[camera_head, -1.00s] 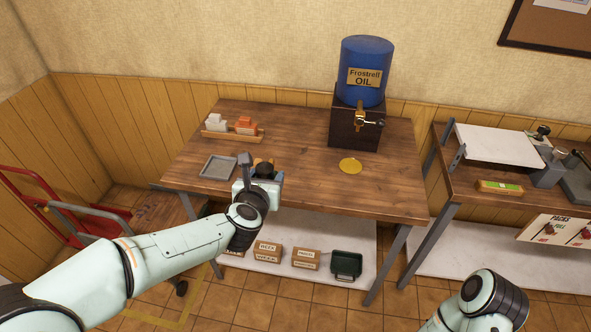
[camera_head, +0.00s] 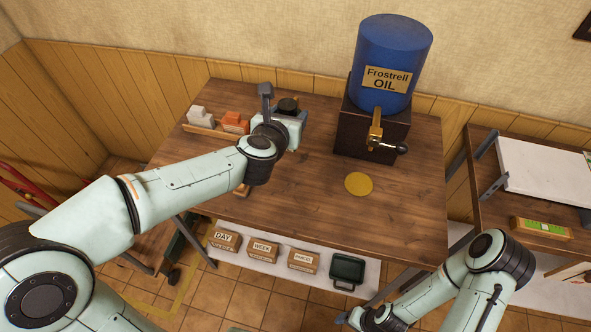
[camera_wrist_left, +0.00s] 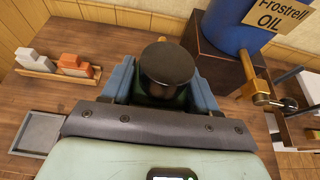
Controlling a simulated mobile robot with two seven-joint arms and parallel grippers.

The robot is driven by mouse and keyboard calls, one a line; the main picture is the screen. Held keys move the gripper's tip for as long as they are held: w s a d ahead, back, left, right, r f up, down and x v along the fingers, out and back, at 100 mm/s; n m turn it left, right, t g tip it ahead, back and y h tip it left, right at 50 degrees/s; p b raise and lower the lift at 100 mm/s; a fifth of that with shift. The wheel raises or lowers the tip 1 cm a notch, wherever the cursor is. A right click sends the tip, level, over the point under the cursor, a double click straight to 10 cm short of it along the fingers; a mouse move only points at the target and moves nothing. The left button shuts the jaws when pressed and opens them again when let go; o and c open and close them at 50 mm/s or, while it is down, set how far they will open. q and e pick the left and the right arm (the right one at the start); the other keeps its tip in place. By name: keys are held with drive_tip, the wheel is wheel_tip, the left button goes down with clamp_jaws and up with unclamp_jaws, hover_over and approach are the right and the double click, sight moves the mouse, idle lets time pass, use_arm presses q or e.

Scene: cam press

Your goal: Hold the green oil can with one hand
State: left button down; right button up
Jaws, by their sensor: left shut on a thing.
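My left gripper (camera_head: 290,122) is shut on the green oil can. In the left wrist view the can's dark green body (camera_wrist_left: 165,101) sits between the blue fingers (camera_wrist_left: 160,92), with a round black top (camera_wrist_left: 167,64) above them. In the head view only the black top (camera_head: 288,104) of the can shows clearly; the gripper hides most of its body. The can looks upright over the wooden table (camera_head: 300,195). I cannot tell its exact height above the table.
A blue oil drum (camera_head: 392,62) with a brass tap (camera_head: 375,130) stands on a dark box (camera_head: 350,135) at the table's back right. A yellow disc (camera_head: 358,184) lies before it. White and orange blocks (camera_head: 234,122) stand in a rack at left, near a grey tray (camera_wrist_left: 36,132).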

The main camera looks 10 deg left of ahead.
use_arm(q)
drive_tip(key=shift+w+f, duration=0.15)
drive_tip(key=shift+f, duration=0.1)
drive_tip(key=f+b, duration=0.1)
drive_tip(key=f, duration=0.1)
drive_tip(key=f+b, duration=0.1)
drive_tip(key=f, duration=0.2)
drive_tip(key=s+f+b, duration=0.1)
drive_tip(key=f+b, duration=0.1)
drive_tip(key=f, duration=0.1)
drive_tip(key=shift+w+f+b, duration=0.2)
drive_tip(key=shift+f+b, duration=0.55)
drive_tip(key=shift+f, duration=2.05)
drive_tip(key=shift+w+f+b, duration=0.15)
drive_tip(key=shift+f+b, duration=0.6)
drive_tip(key=shift+f, duration=2.05)
use_arm(e)
drive_tip(key=s+f, duration=0.5)
drive_tip(key=f, duration=0.3)
drive_tip(key=shift+s+f+g, duration=0.35)
drive_tip(key=shift+s+g, duration=0.05)
use_arm(q)
drive_tip(key=shift+f, duration=0.15)
drive_tip(key=shift+c, duration=1.4)
unclamp_jaws()
use_arm(e)
drive_tip(key=shift+f, duration=0.2)
